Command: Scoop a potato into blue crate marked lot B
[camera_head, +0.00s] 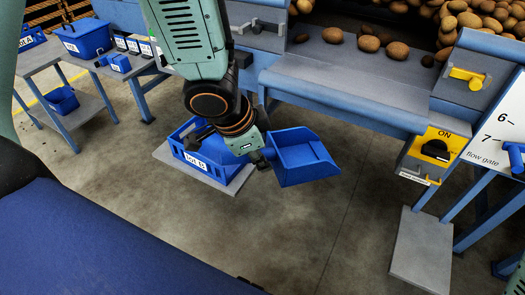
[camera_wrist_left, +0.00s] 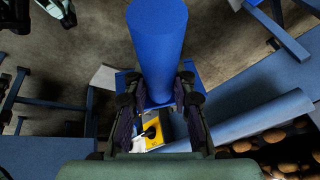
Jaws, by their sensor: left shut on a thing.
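My left gripper (camera_head: 262,157) is shut on the handle of a blue scoop (camera_head: 306,160). The scoop hangs in the air above the floor, just right of the blue crate, and its visible inside looks empty. The blue crate marked lot B (camera_head: 213,172) sits low on a grey slab, partly hidden behind my left arm. Several potatoes (camera_head: 368,43) lie on the grey grader bed at the top, with a heap behind them. My right gripper is not in view.
The grader's blue front rail (camera_head: 340,100) stands beyond the scoop. A yellow ON switch box (camera_head: 432,150) and a flow gate panel (camera_head: 500,125) are at right. Tables with blue bins (camera_head: 85,40) stand at left. The floor in the middle is clear.

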